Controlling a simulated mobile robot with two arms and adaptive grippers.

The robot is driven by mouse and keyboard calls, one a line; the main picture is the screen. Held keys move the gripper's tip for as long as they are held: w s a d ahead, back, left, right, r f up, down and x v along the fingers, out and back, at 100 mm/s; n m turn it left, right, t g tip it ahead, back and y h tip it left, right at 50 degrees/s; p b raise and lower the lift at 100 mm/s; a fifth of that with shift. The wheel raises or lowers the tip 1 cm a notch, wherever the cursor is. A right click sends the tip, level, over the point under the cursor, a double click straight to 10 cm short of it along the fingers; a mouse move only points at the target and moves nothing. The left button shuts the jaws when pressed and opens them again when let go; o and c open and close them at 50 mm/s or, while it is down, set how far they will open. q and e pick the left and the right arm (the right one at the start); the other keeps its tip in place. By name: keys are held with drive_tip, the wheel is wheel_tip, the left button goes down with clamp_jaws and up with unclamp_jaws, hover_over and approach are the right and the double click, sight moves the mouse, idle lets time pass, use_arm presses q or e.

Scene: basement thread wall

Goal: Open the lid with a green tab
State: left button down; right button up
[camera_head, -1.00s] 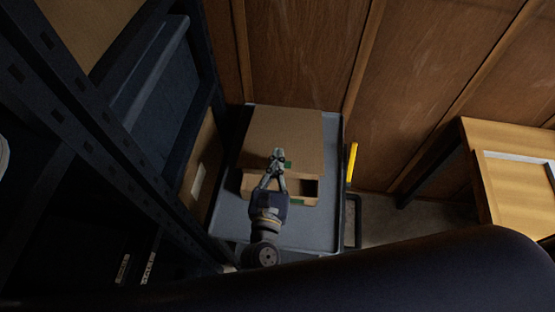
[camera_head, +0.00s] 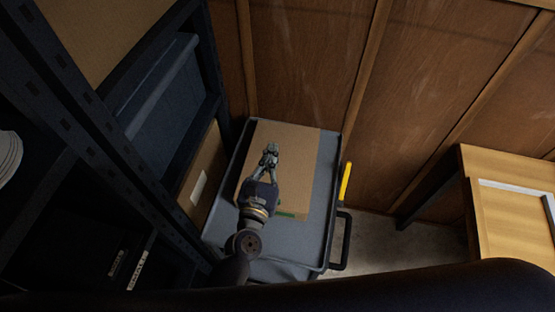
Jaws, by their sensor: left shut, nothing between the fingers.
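A brown cardboard-coloured box lid (camera_head: 299,165) lies over the grey cart top and looks flat from above. A green tab (camera_head: 288,214) shows at its near edge, partly beside my left gripper's wrist. No dark opening of the box shows at this edge now. My left gripper (camera_head: 270,150) is over the left middle of the lid, fingers pointing away from me, shut with nothing held. I cannot tell whether its tips touch the lid. My arm hides the lid's near left corner. My right gripper is out of view.
The grey cart (camera_head: 318,230) has a raised rim and a black handle (camera_head: 342,240) at right. A yellow object (camera_head: 346,181) is beside it. Dark shelving (camera_head: 100,130) with a blue bin stands close on the left. A wooden table (camera_head: 500,200) stands at right; floor shows between.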

use_arm(q)
drive_tip(key=shift+w+a+f, duration=0.15)
drive_tip(key=shift+w+a, duration=0.25)
drive_tip(key=shift+a, duration=0.1)
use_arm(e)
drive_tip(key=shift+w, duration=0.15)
use_arm(q)
drive_tip(key=shift+d, duration=0.1)
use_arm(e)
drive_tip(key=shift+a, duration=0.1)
